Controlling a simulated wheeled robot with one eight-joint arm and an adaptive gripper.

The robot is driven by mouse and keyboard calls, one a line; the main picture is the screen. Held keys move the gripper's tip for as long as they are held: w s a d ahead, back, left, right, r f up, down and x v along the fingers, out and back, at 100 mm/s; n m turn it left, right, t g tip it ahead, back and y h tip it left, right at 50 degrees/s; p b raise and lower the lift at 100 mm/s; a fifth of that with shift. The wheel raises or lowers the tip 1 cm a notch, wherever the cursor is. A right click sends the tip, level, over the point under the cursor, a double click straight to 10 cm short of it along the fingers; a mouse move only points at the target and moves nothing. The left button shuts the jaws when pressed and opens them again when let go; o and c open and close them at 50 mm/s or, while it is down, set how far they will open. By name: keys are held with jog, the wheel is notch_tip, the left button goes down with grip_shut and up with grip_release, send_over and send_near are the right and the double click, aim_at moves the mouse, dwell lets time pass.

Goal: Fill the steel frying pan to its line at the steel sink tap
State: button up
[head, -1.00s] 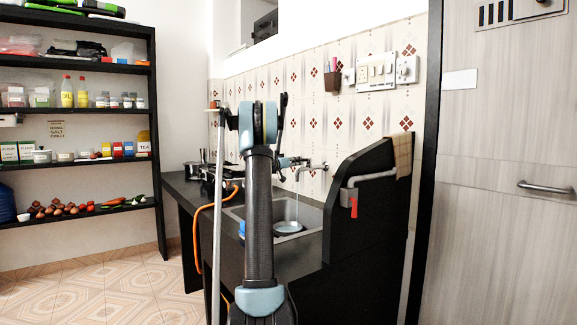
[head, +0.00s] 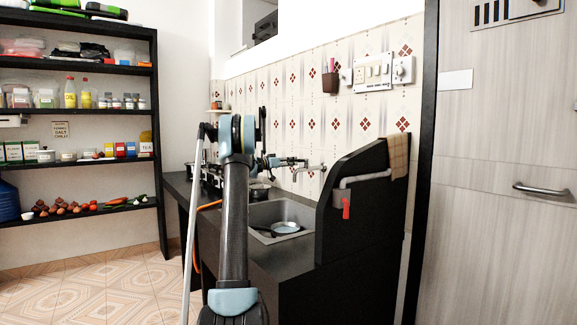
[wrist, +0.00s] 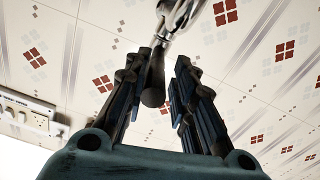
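The steel frying pan (head: 285,228) sits in the steel sink (head: 262,216), below the tap's spout, with a pale, shiny inside. I cannot tell its line or its water level. The steel tap (head: 312,169) comes out of the tiled wall above the sink. My gripper (head: 292,161) is beside the tap at about its height. In the wrist view my gripper (wrist: 160,75) has its two fingers apart. The tap's dark-tipped lever (wrist: 153,90) shows between them, and I cannot tell whether either finger touches it.
A black side panel (head: 362,205) with a cloth (head: 398,157) on top stands right of the sink. A pot (head: 258,191) is on the counter behind my arm. An orange hose (head: 208,206) is at left. Shelves (head: 78,118) stand at the far left. The tiled floor at left is clear.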

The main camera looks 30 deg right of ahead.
jog(key=shift+a, duration=0.15)
jog(key=a, duration=1.1)
jog(key=shift+s+a+f, duration=0.15)
jog(key=shift+s+a, duration=0.2)
jog(key=shift+c, duration=0.4)
